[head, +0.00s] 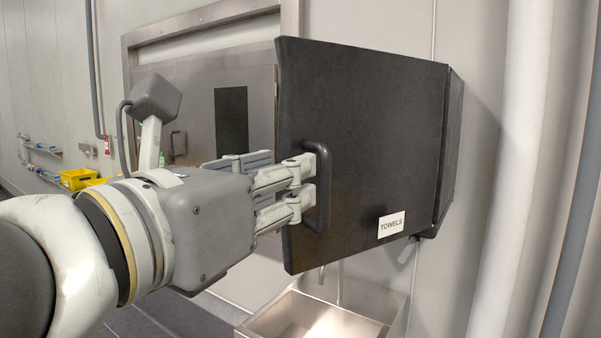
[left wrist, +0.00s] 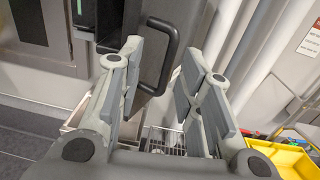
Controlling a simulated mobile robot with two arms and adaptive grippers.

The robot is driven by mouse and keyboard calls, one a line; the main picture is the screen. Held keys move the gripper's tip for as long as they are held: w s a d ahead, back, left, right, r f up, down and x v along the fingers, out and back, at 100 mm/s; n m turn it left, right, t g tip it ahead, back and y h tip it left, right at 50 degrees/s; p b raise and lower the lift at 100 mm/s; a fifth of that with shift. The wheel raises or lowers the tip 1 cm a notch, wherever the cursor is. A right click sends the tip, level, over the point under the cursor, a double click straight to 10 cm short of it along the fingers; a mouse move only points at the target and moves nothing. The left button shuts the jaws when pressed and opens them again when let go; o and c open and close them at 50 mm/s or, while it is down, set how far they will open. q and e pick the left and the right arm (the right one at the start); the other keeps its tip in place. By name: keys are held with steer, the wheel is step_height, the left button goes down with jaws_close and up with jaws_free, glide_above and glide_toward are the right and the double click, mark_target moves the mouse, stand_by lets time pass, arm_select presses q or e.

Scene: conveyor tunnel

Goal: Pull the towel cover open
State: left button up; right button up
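The black towel cover (head: 370,120) with a white "TOWELS" label (head: 391,223) stands out at an angle from the wall, its right edge at the black housing (head: 452,150). Its dark, upright handle (head: 324,190) is near the cover's left edge. My left gripper (head: 303,182) is at the handle in the head view. In the left wrist view its fingers (left wrist: 162,62) are spread apart, with the handle (left wrist: 173,50) showing between and beyond the tips. I cannot tell whether they touch it. My right gripper is in neither view.
A metal sink (head: 320,318) is below the cover. A steel-framed door (head: 200,75) is behind to the left. White vertical pipes (head: 515,150) stand to the right. Yellow bins (head: 78,178) are far left; another yellow bin (left wrist: 285,158) shows at the lower right of the wrist view.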

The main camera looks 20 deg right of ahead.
arm_select(q)
steer(key=shift+f+v, duration=0.15)
steer(key=shift+v, duration=0.6)
steer(key=shift+f+v, duration=0.15)
steer(key=shift+v, duration=0.6)
